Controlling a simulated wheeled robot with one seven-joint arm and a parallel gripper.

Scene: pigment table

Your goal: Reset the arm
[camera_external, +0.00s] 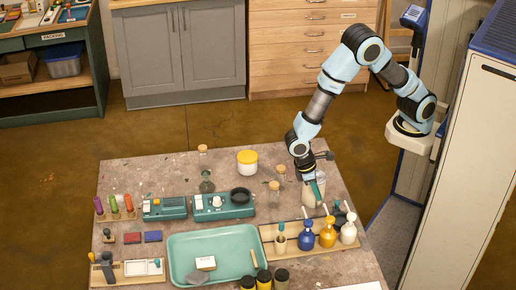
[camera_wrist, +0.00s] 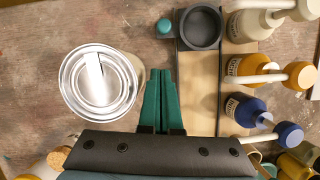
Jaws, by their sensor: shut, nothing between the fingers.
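My gripper (camera_external: 318,194) is shut and empty, pointing down over the right side of the pigment table (camera_external: 140,180). Its two green fingers (camera_wrist: 161,75) lie together in the wrist view. A round can with a silvery lid (camera_wrist: 82,102) stands just left of the fingers in the wrist view. In the external view the pale can (camera_external: 309,197) is partly hidden behind my gripper. My arm reaches in from the upper right, bent at the elbow.
A wooden rack with blue (camera_external: 306,240), amber (camera_external: 327,237) and white (camera_external: 348,233) pump bottles stands close in front of my gripper. A dark round cup (camera_wrist: 201,28) sits near the fingers. A teal tray (camera_external: 225,268), a yellow-lidded jar (camera_external: 247,168) and corked flasks lie left.

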